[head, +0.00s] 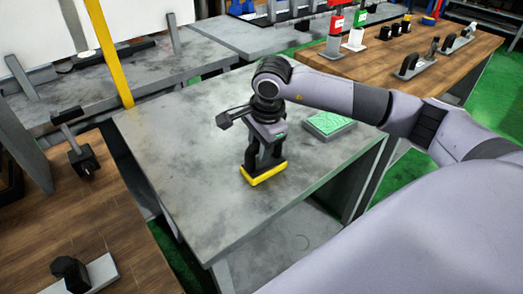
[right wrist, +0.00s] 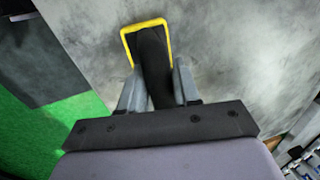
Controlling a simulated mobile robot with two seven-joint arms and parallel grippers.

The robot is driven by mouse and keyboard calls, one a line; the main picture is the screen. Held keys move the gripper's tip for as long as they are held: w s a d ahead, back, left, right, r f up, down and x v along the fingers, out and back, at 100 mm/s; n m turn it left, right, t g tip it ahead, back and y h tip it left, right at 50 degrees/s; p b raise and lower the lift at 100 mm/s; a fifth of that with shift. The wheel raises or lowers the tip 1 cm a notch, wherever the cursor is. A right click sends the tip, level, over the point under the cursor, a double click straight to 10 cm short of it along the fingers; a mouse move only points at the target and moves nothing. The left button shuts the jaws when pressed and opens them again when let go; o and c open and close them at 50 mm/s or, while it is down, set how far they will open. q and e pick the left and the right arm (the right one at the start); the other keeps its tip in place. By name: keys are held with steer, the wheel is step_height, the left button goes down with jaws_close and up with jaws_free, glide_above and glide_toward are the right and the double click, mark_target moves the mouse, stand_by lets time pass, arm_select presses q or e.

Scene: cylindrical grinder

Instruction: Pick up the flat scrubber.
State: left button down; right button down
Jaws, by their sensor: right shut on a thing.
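The flat scrubber (head: 264,173) has a yellow base and a black handle. In the head view it is at the grey table (head: 190,150), under my right gripper (head: 265,150). My right gripper is shut on its black handle from above. In the right wrist view the scrubber (right wrist: 150,52) shows its yellow rim around the black handle, between the two fingers of the gripper (right wrist: 158,85). I cannot tell whether the base touches the table. My left gripper is not in view.
A green-topped pad (head: 328,123) lies on the same table, right of the gripper. A wooden bench (head: 420,72) with several tools stands at the back right. Another wooden bench (head: 110,205) is at the left. The front of the grey table is clear.

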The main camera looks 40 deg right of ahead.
step_height(320, 180, up, 20)
steer(key=shift+b, duration=0.4)
